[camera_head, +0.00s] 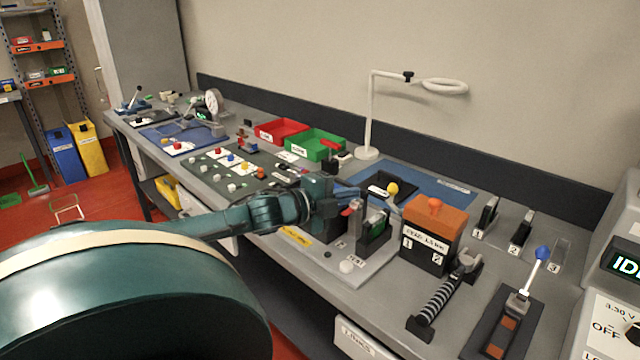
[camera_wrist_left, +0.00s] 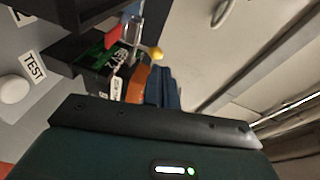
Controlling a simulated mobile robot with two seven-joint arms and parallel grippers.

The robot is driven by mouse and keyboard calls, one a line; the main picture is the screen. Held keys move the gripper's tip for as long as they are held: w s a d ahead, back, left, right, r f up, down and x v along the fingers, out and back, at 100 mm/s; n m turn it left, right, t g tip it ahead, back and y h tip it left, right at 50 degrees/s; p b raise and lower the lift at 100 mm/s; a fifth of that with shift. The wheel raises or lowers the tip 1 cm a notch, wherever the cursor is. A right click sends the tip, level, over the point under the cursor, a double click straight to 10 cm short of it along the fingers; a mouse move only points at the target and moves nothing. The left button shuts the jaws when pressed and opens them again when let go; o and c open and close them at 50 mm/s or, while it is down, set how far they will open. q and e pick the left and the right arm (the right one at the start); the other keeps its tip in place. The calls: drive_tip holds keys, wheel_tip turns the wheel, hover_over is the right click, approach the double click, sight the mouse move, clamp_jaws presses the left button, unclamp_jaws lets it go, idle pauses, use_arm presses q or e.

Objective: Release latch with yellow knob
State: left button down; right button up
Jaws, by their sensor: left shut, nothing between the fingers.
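The yellow knob (camera_head: 391,188) sits at a black latch plate (camera_head: 378,192) on a blue mat (camera_head: 440,192) behind the test fixture. My left gripper (camera_head: 383,194) reaches in from the left with its blue fingers shut and empty. Its fingertips are close to the knob; I cannot tell whether they touch it. In the left wrist view the yellow knob (camera_wrist_left: 156,53) shows just beyond the fingertips of my left gripper (camera_wrist_left: 160,72). The base of the latch is partly hidden by the gripper. My right gripper is not in view.
An orange-topped black box (camera_head: 435,215) stands to the right of the gripper. A test fixture with a green part (camera_head: 376,222) stands in front of it. A white ring stand (camera_head: 368,120) rises behind. Red (camera_head: 280,131) and green (camera_head: 315,146) bins stand further left.

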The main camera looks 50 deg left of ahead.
use_arm(q)
drive_tip(key=shift+s+a+r+p, duration=0.15)
drive_tip(key=shift+s+a+p, duration=0.15)
drive_tip(key=shift+s+a, duration=0.35)
drive_tip(key=shift+s+a+r+p, duration=0.15)
drive_tip(key=shift+s+a+p, duration=0.2)
drive_tip(key=shift+s, duration=0.65)
drive_tip(key=shift+s+a+r+p, duration=0.15)
drive_tip(key=shift+s+a+p, duration=0.1)
drive_tip(key=shift+s+a, duration=0.4)
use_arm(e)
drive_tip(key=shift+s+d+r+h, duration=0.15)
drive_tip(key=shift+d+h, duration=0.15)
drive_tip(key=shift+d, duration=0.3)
use_arm(q)
drive_tip(key=shift+s+d+f, duration=0.1)
drive_tip(key=shift+s+d, duration=0.05)
drive_tip(key=shift+d, duration=0.1)
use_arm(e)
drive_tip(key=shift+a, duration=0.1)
